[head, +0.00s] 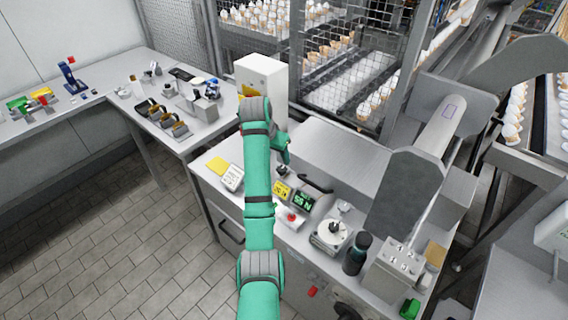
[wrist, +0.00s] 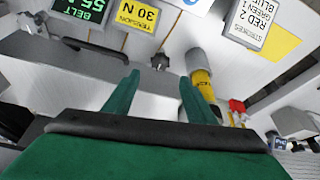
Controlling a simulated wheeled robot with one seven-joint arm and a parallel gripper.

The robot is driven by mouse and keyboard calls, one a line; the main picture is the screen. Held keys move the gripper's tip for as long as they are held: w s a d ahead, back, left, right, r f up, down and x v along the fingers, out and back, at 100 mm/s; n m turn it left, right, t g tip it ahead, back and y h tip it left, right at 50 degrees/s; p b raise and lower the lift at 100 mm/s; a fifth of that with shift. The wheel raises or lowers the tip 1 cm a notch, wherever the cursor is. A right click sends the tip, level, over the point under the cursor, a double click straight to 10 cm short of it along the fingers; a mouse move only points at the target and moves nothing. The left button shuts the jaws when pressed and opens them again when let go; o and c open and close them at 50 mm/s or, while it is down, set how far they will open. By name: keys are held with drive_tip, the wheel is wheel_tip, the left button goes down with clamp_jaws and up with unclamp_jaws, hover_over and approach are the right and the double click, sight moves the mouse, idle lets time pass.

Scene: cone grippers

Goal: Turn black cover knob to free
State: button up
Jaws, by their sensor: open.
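A small black star-shaped knob (wrist: 160,61) stands on the pale surface in the wrist view, between the yellow tension sign and a grey-and-yellow cylinder. My gripper (wrist: 160,94) is open, its two green fingers spread with nothing between them. The knob shows beyond the fingertips, roughly midway between them and apart from them. In the head view my gripper (head: 282,150) is over the back of the bench, beside the grey cover (head: 345,155).
A black bar handle (head: 316,184) is at the cover's front edge. The yellow tension sign (wrist: 137,17) and green belt display (wrist: 82,10) stand close by. The grey-and-yellow cylinder (wrist: 201,72) is near my right finger. A white box (head: 262,75) stands behind my arm.

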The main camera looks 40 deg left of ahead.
sight(282, 168)
drive_tip(key=x, duration=0.8)
drive_tip(key=shift+f, duration=0.3)
drive_tip(key=c, duration=1)
drive_tip(key=shift+c, duration=0.2)
